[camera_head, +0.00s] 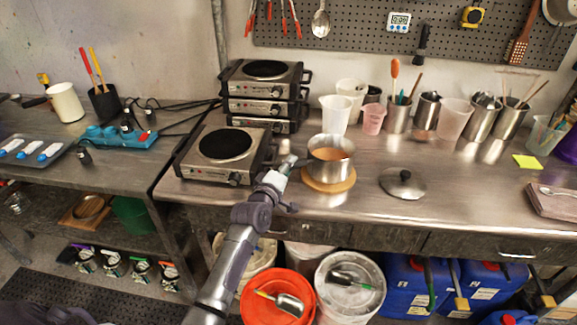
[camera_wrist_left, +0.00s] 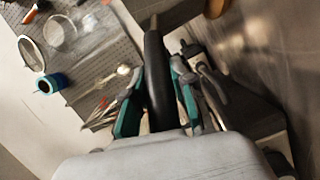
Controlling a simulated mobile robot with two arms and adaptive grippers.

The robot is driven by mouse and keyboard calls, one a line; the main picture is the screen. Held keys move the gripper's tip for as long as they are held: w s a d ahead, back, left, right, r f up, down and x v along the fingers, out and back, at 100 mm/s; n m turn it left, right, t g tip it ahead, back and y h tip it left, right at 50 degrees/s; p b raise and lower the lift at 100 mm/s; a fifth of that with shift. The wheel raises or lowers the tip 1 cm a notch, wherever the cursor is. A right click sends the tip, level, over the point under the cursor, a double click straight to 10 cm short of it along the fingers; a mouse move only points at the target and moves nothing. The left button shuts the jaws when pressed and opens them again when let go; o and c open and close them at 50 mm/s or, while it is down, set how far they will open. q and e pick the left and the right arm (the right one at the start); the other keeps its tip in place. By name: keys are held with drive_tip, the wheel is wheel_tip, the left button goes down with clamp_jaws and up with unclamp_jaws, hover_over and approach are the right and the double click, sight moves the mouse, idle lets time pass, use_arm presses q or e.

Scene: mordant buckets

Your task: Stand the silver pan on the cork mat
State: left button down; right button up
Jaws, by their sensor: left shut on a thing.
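The silver pan (camera_head: 330,162) is upright over the round cork mat (camera_head: 345,185) on the steel bench, with something light brown inside. Its base overlaps the mat, but I cannot tell whether it touches or hovers just above. My left gripper (camera_head: 287,166) is at the pan's left side, shut on its handle. In the left wrist view the black pan handle (camera_wrist_left: 156,75) lies between the teal fingers of the left gripper (camera_wrist_left: 158,98). The pan's body is not clear in that view. My right gripper is not in view.
A hotplate (camera_head: 222,150) stands left of the gripper, with stacked hotplates (camera_head: 264,92) behind. A white cup (camera_head: 335,115) and other containers line the back. A pan lid (camera_head: 403,184) lies right of the mat. The bench between lid and yellow note (camera_head: 528,161) is clear.

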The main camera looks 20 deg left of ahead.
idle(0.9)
use_arm(q)
drive_tip(key=c, duration=0.9)
unclamp_jaws()
drive_tip(key=shift+s+f, duration=0.1)
drive_tip(key=shift+f, duration=0.4)
drive_tip(key=s, duration=0.8)
drive_tip(key=s+r, duration=0.1)
drive_tip(key=s, duration=0.3)
drive_tip(key=shift+d, duration=0.1)
